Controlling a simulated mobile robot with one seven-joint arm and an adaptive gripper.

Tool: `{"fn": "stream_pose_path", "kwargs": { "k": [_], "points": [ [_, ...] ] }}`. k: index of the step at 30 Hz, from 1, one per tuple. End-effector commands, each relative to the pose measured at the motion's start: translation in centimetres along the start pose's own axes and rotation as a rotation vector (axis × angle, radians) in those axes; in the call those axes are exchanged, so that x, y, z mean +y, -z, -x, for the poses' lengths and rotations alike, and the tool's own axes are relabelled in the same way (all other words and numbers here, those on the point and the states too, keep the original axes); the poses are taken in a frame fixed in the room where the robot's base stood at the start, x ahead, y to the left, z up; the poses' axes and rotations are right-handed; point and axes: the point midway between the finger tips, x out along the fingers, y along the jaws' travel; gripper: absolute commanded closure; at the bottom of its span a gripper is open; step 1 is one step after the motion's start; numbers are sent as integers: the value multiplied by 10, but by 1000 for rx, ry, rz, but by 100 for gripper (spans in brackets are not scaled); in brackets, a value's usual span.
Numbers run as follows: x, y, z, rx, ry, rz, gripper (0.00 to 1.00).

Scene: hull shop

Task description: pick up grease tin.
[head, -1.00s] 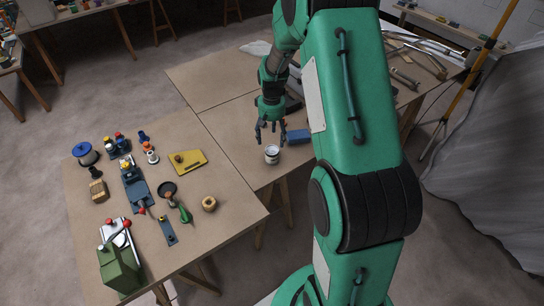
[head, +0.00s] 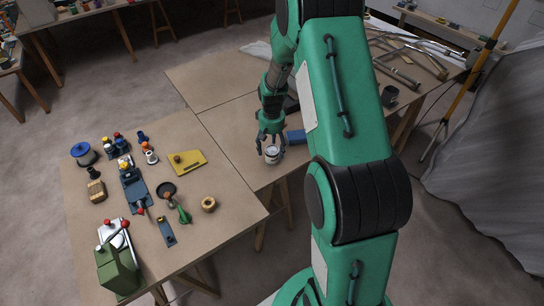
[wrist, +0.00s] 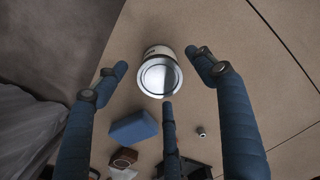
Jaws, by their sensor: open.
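The grease tin (head: 272,156) is a small white can with a silver lid, upright near the front edge of the right-hand table. It also shows in the wrist view (wrist: 158,76), lid toward the camera. My gripper (head: 270,146) is open just above and around the tin in the head view. In the wrist view its blue fingers (wrist: 162,84) are spread on either side of the tin and below it, apart from it. The fingers partly hide the tin in the head view.
A blue block (head: 296,137) lies right beside the gripper, and it shows in the wrist view (wrist: 133,128). The left table (head: 222,190) holds several tools, a green machine (head: 116,272) and a yellow piece (head: 187,163). A dark cup (head: 390,96) stands at the right table's edge.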

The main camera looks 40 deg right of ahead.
Motion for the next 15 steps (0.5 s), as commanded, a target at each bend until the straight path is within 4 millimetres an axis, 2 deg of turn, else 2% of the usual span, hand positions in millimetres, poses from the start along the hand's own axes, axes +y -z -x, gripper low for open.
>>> {"fn": "stream_pose_path", "kwargs": {
  "k": [9,15],
  "points": [
    [1,0,-37,-2,0,0,31],
    [1,1,-48,-1,0,0,31]
  ]
}}
